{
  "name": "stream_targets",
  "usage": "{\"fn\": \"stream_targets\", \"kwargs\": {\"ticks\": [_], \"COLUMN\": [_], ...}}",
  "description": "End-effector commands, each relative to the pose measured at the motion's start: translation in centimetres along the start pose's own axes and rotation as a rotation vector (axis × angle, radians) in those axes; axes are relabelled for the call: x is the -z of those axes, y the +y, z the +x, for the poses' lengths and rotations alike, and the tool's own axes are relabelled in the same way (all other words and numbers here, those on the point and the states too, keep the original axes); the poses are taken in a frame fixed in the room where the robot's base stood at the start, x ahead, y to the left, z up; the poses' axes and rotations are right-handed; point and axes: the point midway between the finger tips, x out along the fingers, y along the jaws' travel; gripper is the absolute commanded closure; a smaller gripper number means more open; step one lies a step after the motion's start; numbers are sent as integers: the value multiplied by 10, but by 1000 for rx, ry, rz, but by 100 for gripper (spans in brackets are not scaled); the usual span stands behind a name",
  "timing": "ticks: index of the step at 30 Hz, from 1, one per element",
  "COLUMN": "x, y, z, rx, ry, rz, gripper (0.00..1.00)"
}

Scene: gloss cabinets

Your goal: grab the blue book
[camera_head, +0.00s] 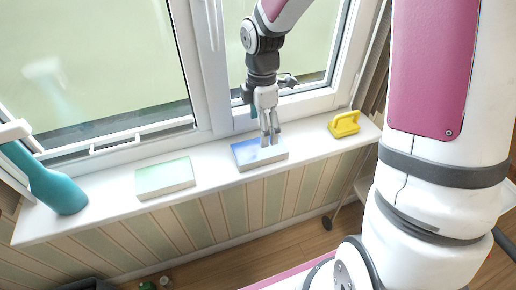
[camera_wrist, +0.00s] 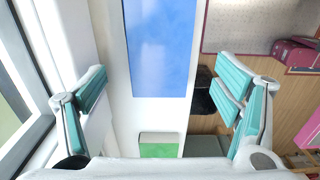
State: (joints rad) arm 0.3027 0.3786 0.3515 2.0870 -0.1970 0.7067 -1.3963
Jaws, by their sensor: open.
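The blue book (camera_head: 246,155) lies flat on the white window sill, its blue cover facing up. In the wrist view the blue book (camera_wrist: 160,45) fills the upper middle, between the two finger lines. My gripper (camera_head: 270,140) is over the book's right part, fingers pointing down. In the wrist view my gripper (camera_wrist: 166,90) is open, with teal finger pads wide apart and nothing between them. Whether the fingertips touch the book I cannot tell.
A green book (camera_head: 165,178) lies on the sill (camera_head: 215,176) to the left; it also shows in the wrist view (camera_wrist: 158,148). A teal bottle-like object (camera_head: 58,190) stands at the far left. A yellow object with a handle (camera_head: 344,124) is at the right. The window frame (camera_head: 203,70) rises behind.

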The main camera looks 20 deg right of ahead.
Motion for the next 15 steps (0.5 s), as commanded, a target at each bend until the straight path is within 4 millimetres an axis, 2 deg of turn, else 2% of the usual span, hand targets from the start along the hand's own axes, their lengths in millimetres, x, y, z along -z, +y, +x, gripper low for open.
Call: {"fn": "stream_targets", "kwargs": {"ticks": [3, 11, 15], "x": [1, 2, 4], "y": [-1, 0, 1], "z": [20, 38, 56], "rx": [4, 2, 5], "ry": [0, 1, 0], "rz": [0, 0, -1], "gripper": [17, 17, 17]}}
